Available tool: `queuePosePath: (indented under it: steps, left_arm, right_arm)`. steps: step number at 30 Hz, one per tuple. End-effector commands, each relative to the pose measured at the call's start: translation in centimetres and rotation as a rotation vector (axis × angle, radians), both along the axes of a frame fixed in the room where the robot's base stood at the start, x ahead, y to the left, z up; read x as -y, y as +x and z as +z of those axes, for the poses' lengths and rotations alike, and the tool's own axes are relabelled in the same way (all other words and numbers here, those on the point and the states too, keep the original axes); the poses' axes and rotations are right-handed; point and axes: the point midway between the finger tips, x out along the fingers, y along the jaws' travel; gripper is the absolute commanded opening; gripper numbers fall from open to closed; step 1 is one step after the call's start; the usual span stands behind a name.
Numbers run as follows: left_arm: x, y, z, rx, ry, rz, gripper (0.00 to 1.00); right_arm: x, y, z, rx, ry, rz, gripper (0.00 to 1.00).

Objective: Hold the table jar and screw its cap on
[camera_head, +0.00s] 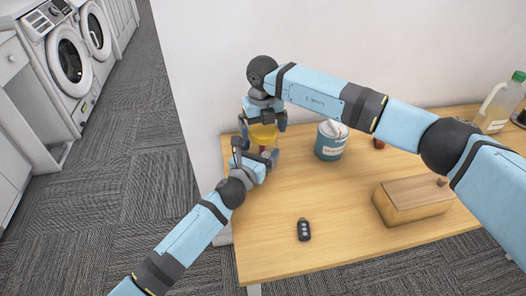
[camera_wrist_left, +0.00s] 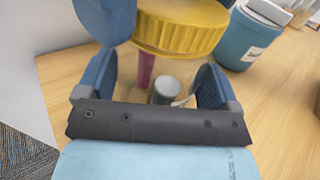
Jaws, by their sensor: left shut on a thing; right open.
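The jar (camera_head: 262,149) stands near the table's left end and looks clear, with a reddish thing showing in it. The yellow ribbed cap (camera_head: 262,134) is at the jar's top; it also shows large in the left wrist view (camera_wrist_left: 180,27). I cannot tell whether it is threaded. My left gripper (camera_head: 256,155) is shut on the jar from the front, its fingers on either side below the cap. My right gripper (camera_head: 264,118) points down from above, open, with its fingers around or beside the cap. Its arm and fingers hide part of the jar and cap.
On the wooden table (camera_head: 290,255) are a blue tin (camera_head: 329,147) right of the jar, a wooden-topped box (camera_head: 412,200), a dark remote (camera_head: 304,230) in front and a bottle (camera_head: 497,105) at the far right. A white wall (camera_head: 200,60) stands close behind. The front middle is mostly clear.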

Motion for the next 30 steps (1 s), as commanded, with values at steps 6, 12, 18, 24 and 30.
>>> queuePosePath:
  steps: [6, 12, 18, 24, 30]
  left_arm:
    - [0.0, 0.0, 0.0, -0.001, 0.000, 0.000, 0.20]
    - [0.0, 0.0, 0.0, -0.001, 0.000, 0.000, 0.20]
    - [0.0, 0.0, 0.0, -0.001, 0.000, 0.000, 0.20]
    - [0.0, 0.0, 0.0, -0.001, 0.000, 0.000, 0.20]
    - [0.0, 0.0, 0.0, -0.001, 0.000, 0.000, 0.20]
  right_arm:
    - [0.0, 0.1, 3.3, 0.004, 0.001, 0.000, 1.00]
    - [0.0, 0.1, 7.7, 0.004, 0.000, 0.001, 1.00]
    - [0.0, 0.0, 10.8, 0.003, 0.000, -0.001, 1.00]
    - [0.0, 0.0, 11.9, 0.001, 0.000, -0.001, 1.00]
    - [0.0, 0.0, 11.9, 0.001, 0.000, -0.001, 1.00]
